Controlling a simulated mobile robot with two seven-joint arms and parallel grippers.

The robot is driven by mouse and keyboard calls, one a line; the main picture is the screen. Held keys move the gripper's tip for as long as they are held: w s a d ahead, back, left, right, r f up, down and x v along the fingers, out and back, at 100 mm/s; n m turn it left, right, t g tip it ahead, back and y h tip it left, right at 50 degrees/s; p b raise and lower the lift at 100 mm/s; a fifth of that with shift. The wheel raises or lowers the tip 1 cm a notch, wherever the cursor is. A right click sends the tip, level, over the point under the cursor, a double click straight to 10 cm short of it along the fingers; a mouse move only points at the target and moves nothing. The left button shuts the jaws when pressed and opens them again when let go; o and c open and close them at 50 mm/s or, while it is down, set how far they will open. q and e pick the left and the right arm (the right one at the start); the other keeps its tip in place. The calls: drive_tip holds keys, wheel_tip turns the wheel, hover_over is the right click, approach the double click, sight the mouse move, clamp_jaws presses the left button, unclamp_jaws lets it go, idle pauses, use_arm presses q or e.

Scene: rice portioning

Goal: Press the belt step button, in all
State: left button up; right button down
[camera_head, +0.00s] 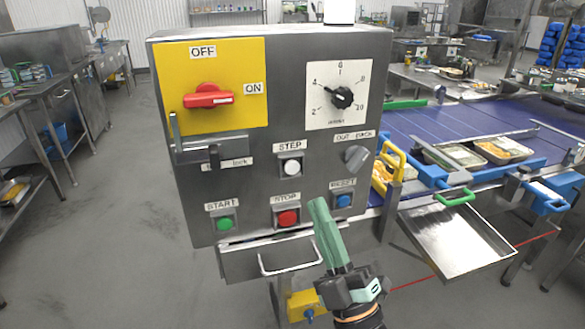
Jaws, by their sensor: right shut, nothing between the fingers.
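The belt step button (292,169) is a round white button in a dark square mount, under the label STEP near the middle of the grey control panel (255,150). My right gripper (318,205) comes up from the bottom with its green fingers closed together and empty. Its tips are below and a little right of the step button, between the red STOP button (288,217) and the blue RESET button (343,200). In the picture the tips are apart from the step button. How far they are from the panel face is hard to tell. My left gripper is out of view.
The panel also has a red switch (208,96) on a yellow plate, a black dial (342,97), a grey knob (356,156) and a green START button (224,223). A blue belt (450,122) with food trays lies right. Floor on the left is clear.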

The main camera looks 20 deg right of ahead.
sight(291, 167)
drive_tip(key=shift+w+a+b, duration=0.15)
drive_tip(key=shift+w+b, duration=0.6)
drive_tip(key=shift+w, duration=3.45)
drive_tip(key=shift+w, duration=0.4)
